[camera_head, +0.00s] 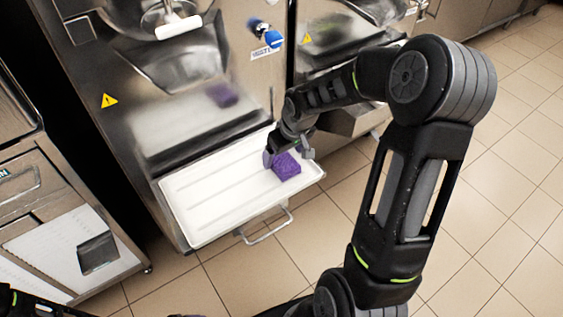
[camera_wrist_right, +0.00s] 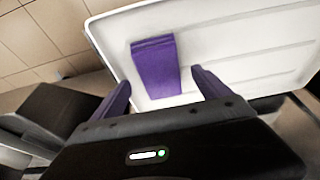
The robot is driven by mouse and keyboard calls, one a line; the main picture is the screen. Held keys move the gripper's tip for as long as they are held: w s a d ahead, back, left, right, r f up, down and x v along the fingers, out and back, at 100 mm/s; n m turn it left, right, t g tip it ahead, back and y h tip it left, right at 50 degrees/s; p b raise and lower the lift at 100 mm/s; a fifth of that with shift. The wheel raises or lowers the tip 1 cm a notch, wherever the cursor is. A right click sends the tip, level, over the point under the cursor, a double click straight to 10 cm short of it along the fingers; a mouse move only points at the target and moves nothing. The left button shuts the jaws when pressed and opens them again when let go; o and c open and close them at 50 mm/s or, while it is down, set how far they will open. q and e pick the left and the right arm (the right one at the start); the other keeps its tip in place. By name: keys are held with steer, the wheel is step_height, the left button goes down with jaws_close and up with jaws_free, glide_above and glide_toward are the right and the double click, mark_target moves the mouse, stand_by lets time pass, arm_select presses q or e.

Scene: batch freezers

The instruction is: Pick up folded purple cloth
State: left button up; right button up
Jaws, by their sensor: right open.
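The folded purple cloth (camera_head: 287,168) lies at the right end of a white tray (camera_head: 195,213) that sticks out from the front of a steel machine. In the right wrist view the cloth (camera_wrist_right: 155,66) is a purple block on the white tray surface. My right gripper (camera_head: 289,156) is open above the cloth, its fingers to either side in the head view. In the right wrist view the gripper (camera_wrist_right: 162,88) shows its two fingers apart, with the cloth ahead between them and nothing held. Whether the fingers touch it is unclear. My left gripper is out of view.
The steel batch freezer (camera_head: 140,100) rises behind the tray. A metal handle (camera_head: 268,228) hangs below the tray's front edge. A counter unit (camera_head: 60,215) stands at the left. Tiled floor (camera_head: 490,215) is open at the right.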

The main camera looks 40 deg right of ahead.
mark_target(282, 160)
steer(key=shift+x, duration=1.15)
steer(key=shift+c, duration=0.4)
steer(key=c, duration=1.5)
step_height(282, 160, up, 10)
steer(key=shift+r+p, duration=0.1)
steer(key=shift+p, duration=0.45)
